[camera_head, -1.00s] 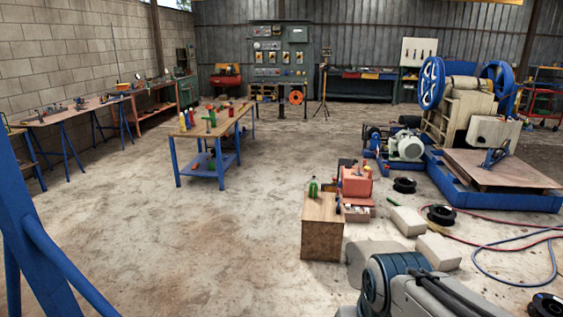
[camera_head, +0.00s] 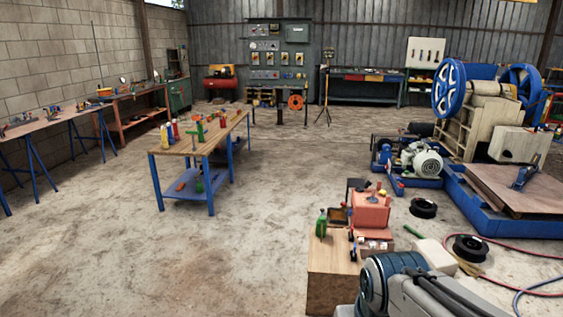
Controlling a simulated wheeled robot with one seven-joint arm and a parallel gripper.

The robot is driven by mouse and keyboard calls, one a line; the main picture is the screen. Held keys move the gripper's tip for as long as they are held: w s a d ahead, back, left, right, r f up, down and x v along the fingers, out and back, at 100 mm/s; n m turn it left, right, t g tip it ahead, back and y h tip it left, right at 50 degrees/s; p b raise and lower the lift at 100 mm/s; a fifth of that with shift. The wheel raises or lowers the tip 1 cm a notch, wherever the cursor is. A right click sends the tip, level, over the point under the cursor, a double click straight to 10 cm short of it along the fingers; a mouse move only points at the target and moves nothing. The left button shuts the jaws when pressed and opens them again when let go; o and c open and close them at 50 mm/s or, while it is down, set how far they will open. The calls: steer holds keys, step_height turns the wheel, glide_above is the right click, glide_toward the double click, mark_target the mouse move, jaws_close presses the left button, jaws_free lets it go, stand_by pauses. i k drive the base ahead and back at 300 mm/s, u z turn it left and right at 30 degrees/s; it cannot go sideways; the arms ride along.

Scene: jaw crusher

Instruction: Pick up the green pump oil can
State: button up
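Several green items could be the green pump oil can, and they are too small to tell for sure. A small green item with a narrow upright top (camera_head: 200,131) stands on the wooden-topped workbench (camera_head: 228,127), left of centre. A green bottle-like container (camera_head: 321,225) with a dark top stands upright on a wooden box (camera_head: 331,276), near the lower centre. Another green item (camera_head: 199,185) sits on the bench's blue lower shelf. Part of my arm shows at the lower right, in front of the box's right side. My gripper is out of view.
A red box-shaped unit (camera_head: 370,213) stands behind the wooden box. Black spools (camera_head: 423,208) and hoses lie on the floor at right, near the blue-based crusher (camera_head: 483,112). Side benches (camera_head: 50,122) line the left wall. The floor left of the wooden box is clear.

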mark_target(320, 231)
steer(key=i, duration=1.5)
steer(key=z, duration=0.25)
steer(key=i, duration=1.2)
steer(key=z, duration=0.05)
